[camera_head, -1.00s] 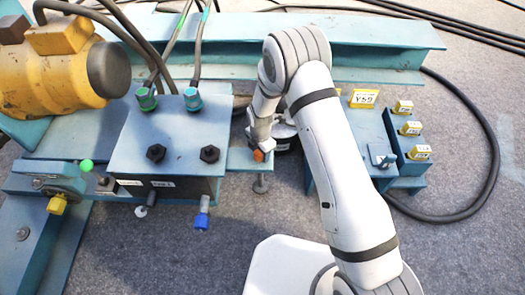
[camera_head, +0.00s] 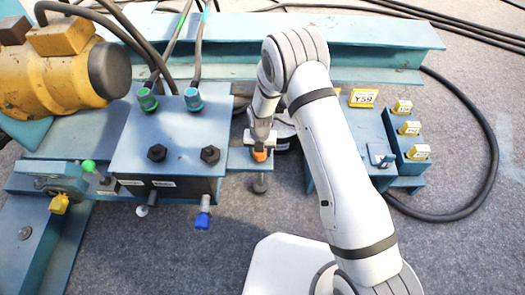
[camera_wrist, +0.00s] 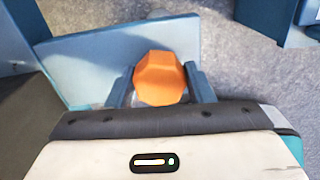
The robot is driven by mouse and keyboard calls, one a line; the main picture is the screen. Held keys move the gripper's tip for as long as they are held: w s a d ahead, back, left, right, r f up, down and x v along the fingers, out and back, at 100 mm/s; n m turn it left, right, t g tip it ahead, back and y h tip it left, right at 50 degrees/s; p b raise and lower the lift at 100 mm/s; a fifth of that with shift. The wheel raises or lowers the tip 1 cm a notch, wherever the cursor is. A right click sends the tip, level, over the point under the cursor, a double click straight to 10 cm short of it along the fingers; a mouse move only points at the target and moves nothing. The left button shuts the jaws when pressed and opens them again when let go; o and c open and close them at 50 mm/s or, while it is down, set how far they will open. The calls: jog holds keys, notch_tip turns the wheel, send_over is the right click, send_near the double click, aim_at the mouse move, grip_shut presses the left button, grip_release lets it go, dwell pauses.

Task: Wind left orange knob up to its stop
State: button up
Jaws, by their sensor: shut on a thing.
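The orange knob (camera_head: 260,155) sits on a blue plate (camera_head: 243,164) just right of the large blue box, in the head view. In the wrist view the knob (camera_wrist: 160,79) is a faceted orange block between my two fingers. My gripper (camera_head: 259,149) comes down on the knob from above and is shut on it. In the wrist view my gripper (camera_wrist: 160,86) has one finger on each side of the knob. The knob's underside and shaft are hidden.
The large blue box (camera_head: 165,135) with black knobs and a blue-tipped fitting (camera_head: 204,219) stands close left of my gripper. A round dark part (camera_head: 285,138) is close right. A blue block with yellow labels (camera_head: 405,150) stands farther right. Open grey floor lies in front.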

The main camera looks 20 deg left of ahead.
jog(key=shift+n, duration=0.4)
jog(key=o, duration=0.9)
notch_tip(320, 180, up, 8)
jog(key=p, duration=0.2)
jog(key=shift+p, duration=0.3)
jog(key=d+r+m+p, duration=0.4)
jog(key=d+r+m, duration=0.15)
jog(key=r, duration=0.65)
jog(key=s+d+r+m+t+p, duration=0.1)
jog(key=d+r+m+p, duration=0.45)
jog(key=r, duration=0.65)
jog(key=d+r+m+p, duration=0.3)
jog(key=d+r+m, duration=0.25)
jog(key=r, duration=0.65)
jog(key=s+d+r+m+p, duration=0.4)
jog(key=s+d+r+m, duration=0.1)
jog(key=s+r+m, duration=0.1)
jog(key=s+d+r+m+t+p, duration=0.1)
jog(key=s+d+r+m+p, duration=0.3)
jog(key=r+m, duration=0.5)
jog(key=s+d+r+m+p, duration=0.5)
jog(key=s+r+m+p, duration=0.1)
jog(key=r, duration=0.4)
jog(key=shift+s+d+r+m+t, duration=0.1)
jog(key=shift+s+d+m+t, duration=0.2)
jog(key=shift+s, duration=0.4)
jog(key=shift+s+d+r+m, duration=0.1)
jog(key=shift+s+m, duration=0.25)
jog(key=shift+s, duration=0.3)
